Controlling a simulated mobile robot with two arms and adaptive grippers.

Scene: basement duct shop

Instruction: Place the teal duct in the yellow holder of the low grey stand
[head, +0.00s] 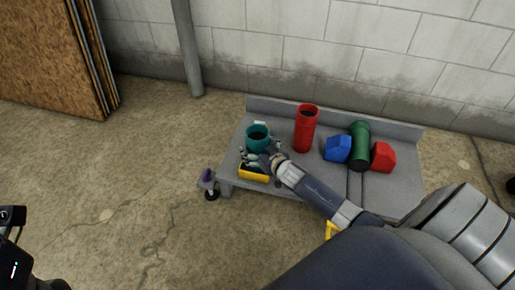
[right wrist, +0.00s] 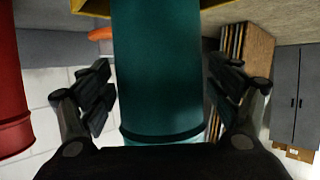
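The teal duct (head: 258,139) is upright at the left end of the low grey stand (head: 410,195). The yellow holder (head: 254,174) is at the stand's front left, just below the duct in the head view. My right gripper (head: 255,160) covers the duct's lower part there. In the right wrist view the teal duct (right wrist: 160,70) lies between my right gripper's fingers (right wrist: 161,85), one close on each side; contact is unclear. Yellow (right wrist: 92,6) shows behind the duct's far end, which is out of frame. Whether the duct is seated in the holder is hidden. My left gripper's fingers are not visible.
A tall red duct (head: 305,130) stands right of the teal duct. A blue piece (head: 338,149), a green duct (head: 360,145) and a red piece (head: 383,157) sit further right. A block wall (head: 350,40) is behind; open floor (head: 120,190) is left.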

